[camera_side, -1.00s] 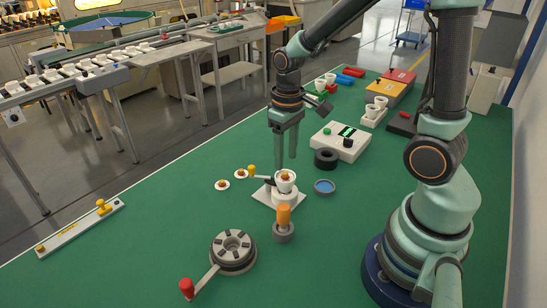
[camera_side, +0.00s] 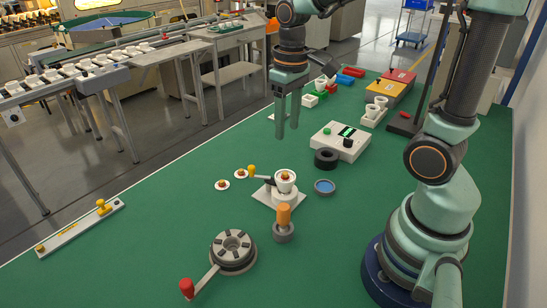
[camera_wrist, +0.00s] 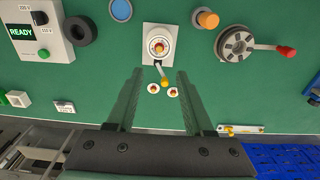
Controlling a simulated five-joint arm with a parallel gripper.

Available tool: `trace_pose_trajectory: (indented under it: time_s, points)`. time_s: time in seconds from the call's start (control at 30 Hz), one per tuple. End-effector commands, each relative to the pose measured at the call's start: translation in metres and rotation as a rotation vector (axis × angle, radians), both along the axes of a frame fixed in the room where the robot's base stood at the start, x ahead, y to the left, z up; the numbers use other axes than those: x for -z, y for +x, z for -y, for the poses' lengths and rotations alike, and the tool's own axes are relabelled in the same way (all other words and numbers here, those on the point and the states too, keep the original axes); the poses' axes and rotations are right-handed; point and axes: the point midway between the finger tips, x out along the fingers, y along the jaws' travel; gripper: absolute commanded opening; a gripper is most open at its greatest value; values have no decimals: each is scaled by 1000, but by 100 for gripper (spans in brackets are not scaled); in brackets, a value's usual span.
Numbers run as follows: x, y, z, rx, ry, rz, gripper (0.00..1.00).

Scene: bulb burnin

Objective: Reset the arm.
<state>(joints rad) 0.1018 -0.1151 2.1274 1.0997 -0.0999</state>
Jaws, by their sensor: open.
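My gripper (camera_side: 288,119) is open and empty, held well above the green table (camera_side: 150,225). In the wrist view its two fingers (camera_wrist: 160,105) point forward with only table and small items between them. Below it stands a white cup-like socket (camera_side: 285,182) on a white base plate, with a brown-orange mark inside and a yellow-knobbed lever (camera_side: 252,170) at its side. It also shows in the wrist view (camera_wrist: 159,40). Two small white discs with red-brown marks (camera_side: 222,185) (camera_side: 240,174) lie to its left.
A grey round fixture (camera_side: 233,252) with a red-knobbed handle and an orange-topped peg (camera_side: 284,217) stand in front. A white box with a green display (camera_side: 340,140), a black ring (camera_side: 326,158) and a blue dish (camera_side: 324,186) are behind right. The left table is mostly clear.

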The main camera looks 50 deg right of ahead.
Motion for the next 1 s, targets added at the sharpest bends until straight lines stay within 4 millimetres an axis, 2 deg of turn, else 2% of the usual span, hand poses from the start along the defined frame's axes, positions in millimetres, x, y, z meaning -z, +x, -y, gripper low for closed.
trace_pose_trajectory:
  time_s: [0.2, 0.4, 0.6, 1.0]
  points:
    - [-26, -14, -14, -3, -10, 181, 52]
    - [-42, -29, -26, -4, -7, 353, 52]
    - [-48, -36, -32, -3, 1, 449, 52]
    - [-49, -37, -33, -2, 3, 463, 52]
